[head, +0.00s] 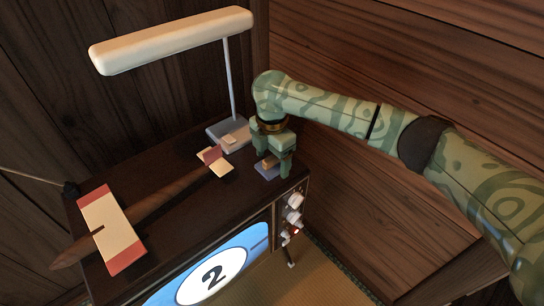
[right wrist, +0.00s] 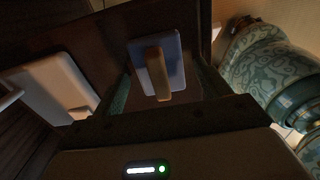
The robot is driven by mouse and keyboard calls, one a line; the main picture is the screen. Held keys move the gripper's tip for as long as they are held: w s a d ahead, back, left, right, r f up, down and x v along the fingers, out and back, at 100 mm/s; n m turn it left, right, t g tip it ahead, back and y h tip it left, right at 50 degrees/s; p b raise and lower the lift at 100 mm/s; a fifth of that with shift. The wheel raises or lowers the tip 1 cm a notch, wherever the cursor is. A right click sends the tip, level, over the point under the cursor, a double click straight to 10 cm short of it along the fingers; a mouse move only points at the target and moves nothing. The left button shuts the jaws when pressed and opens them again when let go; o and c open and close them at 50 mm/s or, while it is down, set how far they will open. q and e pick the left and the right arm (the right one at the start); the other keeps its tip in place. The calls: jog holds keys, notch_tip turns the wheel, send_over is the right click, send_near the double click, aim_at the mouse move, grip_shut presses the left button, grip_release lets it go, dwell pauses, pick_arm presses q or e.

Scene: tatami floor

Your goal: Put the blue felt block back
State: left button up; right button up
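The blue felt block (head: 266,172) lies on the dark top of the television, near its right front corner. It has a tan wooden strip along its upper side. In the right wrist view the block (right wrist: 175,57) shows its blue face and the strip, between and beyond my two fingers. My right gripper (head: 272,162) points down over the block, fingers apart on either side of the strip. It also shows open in the right wrist view (right wrist: 165,92). I cannot tell whether the fingers touch the block. My left gripper is not in view.
A lamp with a long cream shade (head: 170,40) stands behind on a grey base (head: 215,132). A wooden model plane (head: 150,200) with cream and red wings lies to the left. The television screen (head: 215,275) and knobs (head: 294,205) face front. A wooden wall (head: 400,75) is close behind the arm.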

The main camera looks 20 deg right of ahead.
aim_at(272, 157)
notch_tip(272, 157, up, 5)
jog(key=p, duration=0.3)
pick_arm(q)
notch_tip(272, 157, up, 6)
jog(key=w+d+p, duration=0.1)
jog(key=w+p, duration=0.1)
jog(key=p, duration=0.2)
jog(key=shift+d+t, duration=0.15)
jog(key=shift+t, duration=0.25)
pick_arm(e)
notch_tip(272, 157, up, 7)
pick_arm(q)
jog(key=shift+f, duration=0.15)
